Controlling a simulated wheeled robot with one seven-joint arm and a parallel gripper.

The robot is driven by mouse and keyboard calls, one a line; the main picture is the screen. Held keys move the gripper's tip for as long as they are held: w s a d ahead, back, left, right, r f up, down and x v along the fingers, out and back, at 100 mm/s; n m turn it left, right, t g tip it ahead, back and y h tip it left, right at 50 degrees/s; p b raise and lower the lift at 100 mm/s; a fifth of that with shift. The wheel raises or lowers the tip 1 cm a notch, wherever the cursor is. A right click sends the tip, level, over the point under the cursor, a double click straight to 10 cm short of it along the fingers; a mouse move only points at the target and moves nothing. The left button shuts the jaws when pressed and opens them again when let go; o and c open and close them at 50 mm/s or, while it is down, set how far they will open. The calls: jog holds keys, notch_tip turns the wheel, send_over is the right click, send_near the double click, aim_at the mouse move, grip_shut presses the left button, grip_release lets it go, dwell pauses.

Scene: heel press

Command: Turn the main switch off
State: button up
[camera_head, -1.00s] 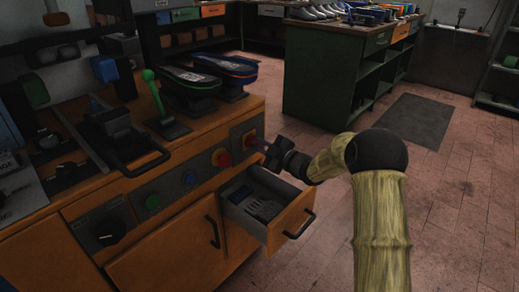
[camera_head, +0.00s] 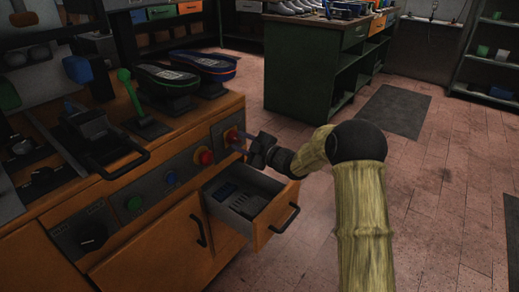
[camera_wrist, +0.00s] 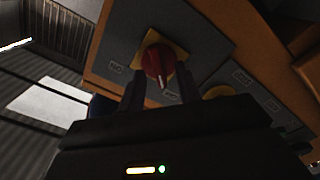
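The main switch is a red rotary knob (camera_wrist: 157,62) on a yellow plate in the wrist view. Its grip bar with a pale mark points toward the bottom of that picture. In the head view the switch (camera_head: 230,136) is at the right end of the cabinet's front panel, partly hidden by my gripper. My gripper (camera_head: 245,144) is right in front of it. In the wrist view my gripper (camera_wrist: 160,88) is open, with one dark finger on each side of the knob. I cannot tell whether the fingers touch it.
A red button (camera_head: 206,157) sits left of the switch, with blue and green buttons (camera_head: 134,203) further left. An open drawer (camera_head: 262,222) juts out below my gripper. Shoe forms (camera_head: 168,78) stand on the cabinet top.

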jog(key=p+v, duration=0.3)
jog(key=v, duration=1.4)
jog(key=s+d+f+m+g+h, duration=0.25)
jog(key=s+d+m+h, duration=0.45)
jog(key=s+m+h, duration=0.5)
jog(key=s+f+m+g+h, duration=0.15)
jog(key=s+m+g, duration=0.55)
jog(key=s, duration=0.7)
notch_tip(320, 180, up, 36)
jog(key=t+p, duration=0.1)
jog(key=p, duration=3.4)
jog(key=shift+a+m+h, duration=0.3)
jog(key=shift+a+h, duration=0.05)
jog(key=shift+a, duration=0.05)
